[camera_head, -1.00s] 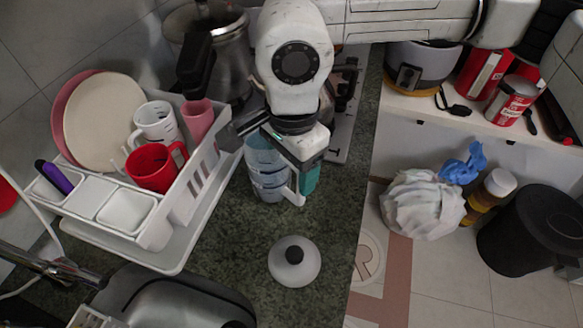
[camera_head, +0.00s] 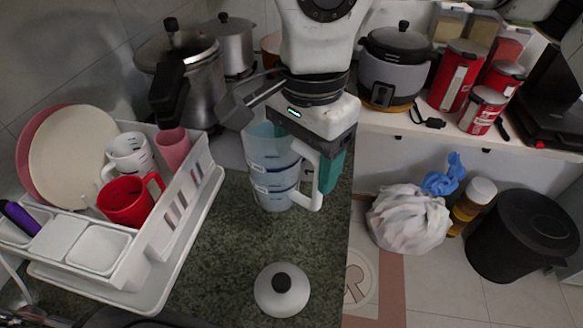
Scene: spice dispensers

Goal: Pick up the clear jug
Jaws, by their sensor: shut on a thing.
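The clear jug (camera_head: 272,178) is a bluish see-through measuring jug with a white handle on its right side. It is upright over the dark green counter, left of the counter's right edge. My gripper (camera_head: 300,140) is at the top of the jug and shut on it, with one dark finger at the left and a teal-tipped finger at the right by the handle. The gripper body hides part of the jug's rim. I cannot tell whether the jug's base touches the counter.
A white dish rack (camera_head: 170,235) with plates and mugs stands close on the left. A round white lid (camera_head: 282,290) with a black knob lies in front. A steel pressure cooker (camera_head: 185,80) is behind. A rice cooker (camera_head: 393,70) and red cans are on the right shelf.

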